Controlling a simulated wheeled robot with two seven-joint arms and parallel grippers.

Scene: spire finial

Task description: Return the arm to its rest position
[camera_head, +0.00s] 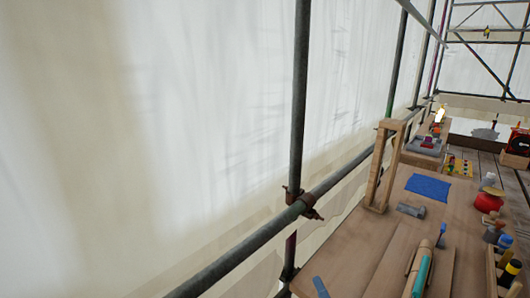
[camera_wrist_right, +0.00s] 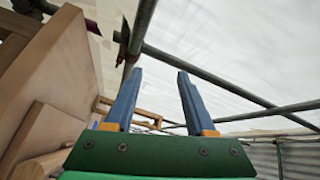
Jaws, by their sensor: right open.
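My right gripper (camera_wrist_right: 158,72) shows in the right wrist view, with two blue fingers on orange mounts and a green palm. The fingers stand wide apart and nothing is between them. They point toward the scaffold poles, with a wooden surface close on the left. In the head view, a small blue piece (camera_head: 320,287) shows at the bottom edge beside the bench's left side; I cannot tell if it is a fingertip. The rest of my right arm is not clear there. My left gripper is in neither view.
The wooden bench (camera_head: 345,262) carries an upright wooden frame (camera_head: 374,172), a blue cloth (camera_head: 428,187), a grey hammer-like tool (camera_head: 411,210), a teal tool (camera_head: 422,277) and a red pot (camera_head: 488,202). A scaffold pole (camera_head: 299,100) and a sloping rail (camera_head: 255,240) run along its left.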

